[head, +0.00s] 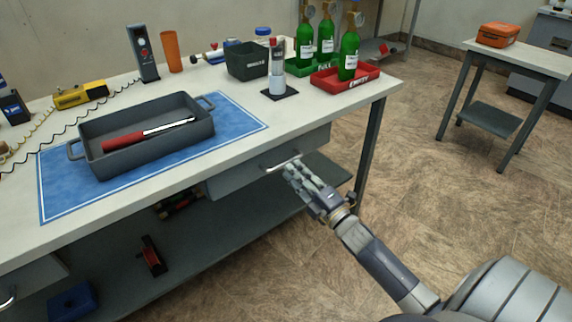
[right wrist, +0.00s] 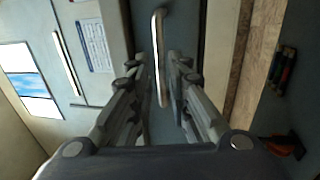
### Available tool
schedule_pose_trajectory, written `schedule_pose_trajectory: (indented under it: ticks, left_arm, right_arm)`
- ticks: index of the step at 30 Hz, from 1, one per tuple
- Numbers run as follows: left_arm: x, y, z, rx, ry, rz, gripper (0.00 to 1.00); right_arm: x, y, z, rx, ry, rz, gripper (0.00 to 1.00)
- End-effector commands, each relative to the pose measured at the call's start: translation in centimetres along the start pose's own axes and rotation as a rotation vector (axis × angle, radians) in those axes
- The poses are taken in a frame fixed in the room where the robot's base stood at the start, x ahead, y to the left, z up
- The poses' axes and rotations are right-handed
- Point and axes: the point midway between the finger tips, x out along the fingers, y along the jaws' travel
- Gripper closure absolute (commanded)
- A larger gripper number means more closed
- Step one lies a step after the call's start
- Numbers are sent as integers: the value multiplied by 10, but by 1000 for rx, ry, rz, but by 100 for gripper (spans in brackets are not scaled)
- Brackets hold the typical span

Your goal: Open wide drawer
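The wide drawer (head: 235,182) is a grey front under the worktable's right end, and it looks closed. Its pale metal bar handle (head: 283,162) is on the front. My right gripper (head: 290,172) is at the handle in the head view. In the right wrist view, the handle (right wrist: 159,50) lies between the tips of my right gripper (right wrist: 160,75). The fingers are apart, with narrow gaps visible beside the bar. Whether a fingertip touches it is hard to tell. My left gripper is not in view.
A lower shelf (head: 215,245) runs below the drawer. Floor (head: 450,210) to the right is clear.

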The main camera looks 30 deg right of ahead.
Motion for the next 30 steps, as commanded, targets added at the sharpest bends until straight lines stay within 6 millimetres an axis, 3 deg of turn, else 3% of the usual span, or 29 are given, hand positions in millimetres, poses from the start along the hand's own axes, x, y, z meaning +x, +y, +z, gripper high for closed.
schedule_pose_trajectory:
  ticks: [3,10,20,21,23,30]
  left_arm:
    - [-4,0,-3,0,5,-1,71]
    - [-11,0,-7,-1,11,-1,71]
    - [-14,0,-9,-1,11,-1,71]
    - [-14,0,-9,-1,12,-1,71]
    - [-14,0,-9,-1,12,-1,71]
    - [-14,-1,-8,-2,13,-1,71]
  right_arm:
    - [20,0,0,-1,0,2,83]
    - [42,-1,0,0,0,0,83]
    - [45,-1,0,1,0,-2,83]
    - [45,-1,0,1,0,-2,85]
    - [45,-1,0,1,0,-2,99]
    - [45,-1,0,1,0,-2,100]
